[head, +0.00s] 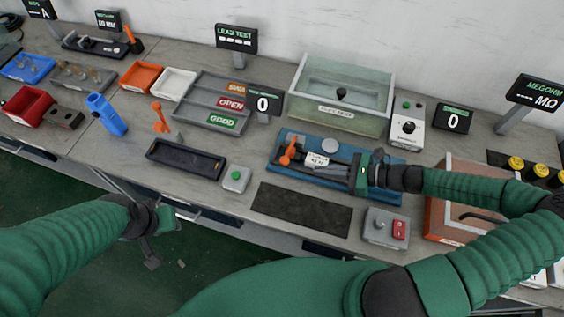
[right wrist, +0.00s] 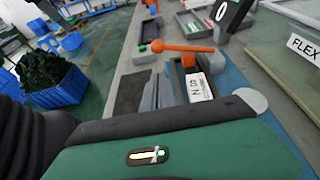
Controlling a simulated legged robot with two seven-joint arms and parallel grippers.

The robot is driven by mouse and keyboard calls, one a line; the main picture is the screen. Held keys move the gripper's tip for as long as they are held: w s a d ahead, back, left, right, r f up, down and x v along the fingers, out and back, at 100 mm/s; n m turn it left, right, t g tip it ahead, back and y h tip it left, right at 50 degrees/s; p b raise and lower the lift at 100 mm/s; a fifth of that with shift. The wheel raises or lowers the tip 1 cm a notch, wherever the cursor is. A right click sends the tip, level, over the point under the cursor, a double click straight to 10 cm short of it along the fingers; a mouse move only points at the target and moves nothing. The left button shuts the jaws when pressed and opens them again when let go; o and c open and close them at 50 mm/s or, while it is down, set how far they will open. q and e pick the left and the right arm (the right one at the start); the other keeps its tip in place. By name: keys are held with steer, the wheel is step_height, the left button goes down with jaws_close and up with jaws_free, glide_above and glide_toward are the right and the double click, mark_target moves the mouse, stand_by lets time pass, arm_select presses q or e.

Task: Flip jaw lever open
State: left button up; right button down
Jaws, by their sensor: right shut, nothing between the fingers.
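The blue fixture plate (head: 392,193) lies on the bench at centre right and carries a dark clamp with a white label (head: 317,159). Its orange jaw lever (head: 289,152) stands at the plate's left end; in the right wrist view the lever (right wrist: 185,48) lies roughly level, its round knob to the left. My right gripper (head: 352,176) is low over the plate, right of the lever and apart from it. It is shut and empty; its fingertips are partly lost against the dark clamp. My left gripper (head: 150,247) hangs off the bench's front edge, away from the fixture, its jaws unclear.
A clear-walled tank (head: 341,95) stands behind the plate. A switch box (head: 386,228) and a dark mat (head: 301,209) lie in front. A green-button box (head: 236,179) and a black tray (head: 186,158) are to the left.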

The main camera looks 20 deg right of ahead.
mark_target(290, 150)
steer(key=x, duration=1)
steer(key=shift+r, duration=0.2)
